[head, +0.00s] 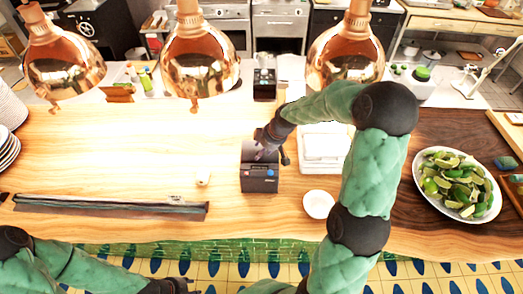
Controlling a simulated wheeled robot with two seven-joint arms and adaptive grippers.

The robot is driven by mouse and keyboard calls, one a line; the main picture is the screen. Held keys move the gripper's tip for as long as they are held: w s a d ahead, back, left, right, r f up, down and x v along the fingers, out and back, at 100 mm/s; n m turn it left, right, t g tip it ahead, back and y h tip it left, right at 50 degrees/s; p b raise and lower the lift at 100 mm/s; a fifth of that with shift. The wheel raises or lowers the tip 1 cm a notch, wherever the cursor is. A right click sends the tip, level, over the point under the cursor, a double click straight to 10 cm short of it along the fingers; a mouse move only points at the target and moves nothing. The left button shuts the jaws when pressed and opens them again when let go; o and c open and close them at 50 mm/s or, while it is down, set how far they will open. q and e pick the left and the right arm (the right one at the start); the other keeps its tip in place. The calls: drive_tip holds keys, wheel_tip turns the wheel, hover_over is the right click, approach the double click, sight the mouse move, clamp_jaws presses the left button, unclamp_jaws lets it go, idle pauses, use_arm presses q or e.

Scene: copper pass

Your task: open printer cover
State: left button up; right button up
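A small dark printer (259,184) stands on the wooden counter near the middle, its front toward me with a blue mark on it. My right gripper (270,142) is at the printer's top rear, coming down from the right; it overlaps the cover area. I cannot tell whether its fingers touch the cover or how far apart they are. The cover looks closed, but my gripper hides part of it. My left gripper (180,288) is low at the bottom edge, in front of the counter and away from the printer, only partly in view.
A white bowl (318,204) and stacked white napkins or plates (324,148) stand right of the printer. A black device (264,84) stands behind it. Copper lamps (200,62) hang over the counter. A plate of limes (457,184) is at right. A long dark strip (110,205) lies at left.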

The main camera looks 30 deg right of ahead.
drive_tip(key=shift+w+a+f, duration=0.15)
drive_tip(key=shift+w+f, duration=0.1)
drive_tip(key=shift+f, duration=0.4)
clamp_jaws()
drive_tip(key=shift+r, duration=0.1)
drive_tip(key=shift+w+d+r+g+y+p, duration=0.3)
drive_tip(key=shift+w+r+g+p, duration=0.15)
drive_tip(key=shift+r+g+p, duration=0.15)
drive_tip(key=shift+w+d+r+g+y+p, duration=0.3)
drive_tip(key=shift+w+r+g+p, duration=0.15)
drive_tip(key=shift+p, duration=0.25)
drive_tip(key=shift+w+d+r+b, duration=0.3)
drive_tip(key=shift+w+d+r, duration=0.05)
drive_tip(key=shift+w+r, duration=0.25)
